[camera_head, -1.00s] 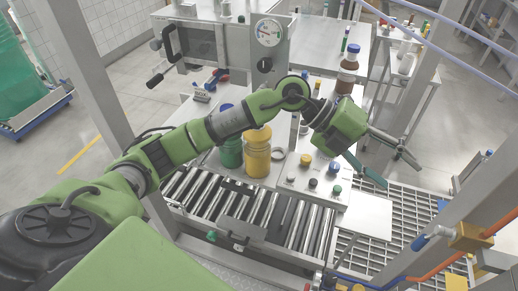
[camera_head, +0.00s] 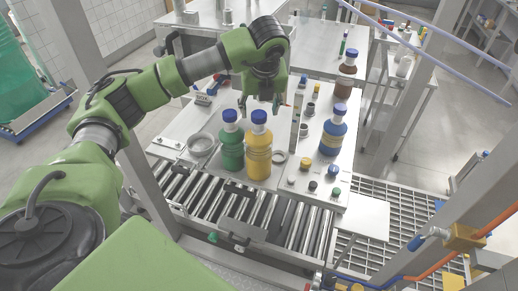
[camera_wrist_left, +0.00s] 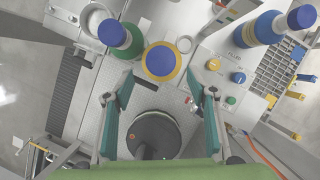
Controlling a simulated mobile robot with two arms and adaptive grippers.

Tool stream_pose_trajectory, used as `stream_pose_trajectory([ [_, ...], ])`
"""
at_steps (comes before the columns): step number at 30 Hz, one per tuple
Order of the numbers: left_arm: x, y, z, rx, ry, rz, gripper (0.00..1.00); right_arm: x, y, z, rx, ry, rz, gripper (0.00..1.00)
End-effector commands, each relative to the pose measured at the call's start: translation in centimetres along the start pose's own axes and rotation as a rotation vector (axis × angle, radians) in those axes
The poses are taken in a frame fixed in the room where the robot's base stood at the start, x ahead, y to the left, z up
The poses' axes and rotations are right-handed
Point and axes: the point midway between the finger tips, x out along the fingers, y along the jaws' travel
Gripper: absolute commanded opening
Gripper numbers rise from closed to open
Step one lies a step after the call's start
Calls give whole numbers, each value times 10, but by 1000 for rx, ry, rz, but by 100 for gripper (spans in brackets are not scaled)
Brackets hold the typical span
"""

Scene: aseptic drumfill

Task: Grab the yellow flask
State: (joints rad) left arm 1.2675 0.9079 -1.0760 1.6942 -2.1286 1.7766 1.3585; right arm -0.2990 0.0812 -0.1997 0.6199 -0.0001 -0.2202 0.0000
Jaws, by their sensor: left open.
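The yellow flask (camera_head: 258,162) stands upright with a blue cap on the steel bench, just behind the rollers. In the left wrist view its blue cap and yellow shoulder (camera_wrist_left: 160,61) show from above. My left gripper (camera_head: 263,104) is open and empty, pointing down; in the head view it appears just above the flask's cap. In the left wrist view the fingers of this gripper (camera_wrist_left: 160,84) are spread, and the cap lies beyond the tips, between their lines. No contact with the flask shows. My right gripper is not in view.
A green flask (camera_head: 231,152) stands close on the yellow flask's left. A blue bottle with a yellow band (camera_head: 332,136) stands to the right, and a brown bottle (camera_head: 346,77) farther back. A roller conveyor (camera_head: 262,212) runs in front. Knobs and buttons (camera_head: 313,185) sit at the right.

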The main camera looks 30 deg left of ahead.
Motion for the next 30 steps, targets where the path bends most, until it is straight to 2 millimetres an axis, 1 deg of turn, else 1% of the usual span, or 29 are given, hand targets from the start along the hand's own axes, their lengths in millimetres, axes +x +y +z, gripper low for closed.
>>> stream_pose_trajectory([
  [1,6,0,0,1,1,2,52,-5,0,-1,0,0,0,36],
  [3,13,0,0,1,2,2,52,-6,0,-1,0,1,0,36],
  [7,19,0,1,2,1,0,52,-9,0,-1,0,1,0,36],
  [11,30,0,4,3,3,2,52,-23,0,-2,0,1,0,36],
  [15,48,-1,6,3,3,2,52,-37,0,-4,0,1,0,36],
  [19,65,-1,5,2,3,0,52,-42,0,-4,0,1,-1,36],
  [22,70,-2,5,2,1,-2,52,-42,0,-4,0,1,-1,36],
  [27,71,-2,5,2,0,-2,52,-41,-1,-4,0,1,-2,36],
  [28,71,-2,5,2,0,-2,49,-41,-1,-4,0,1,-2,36],
  [29,71,-2,5,2,0,-2,42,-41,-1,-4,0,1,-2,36],
  [30,71,-2,5,2,0,-2,31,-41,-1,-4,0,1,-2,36],
])
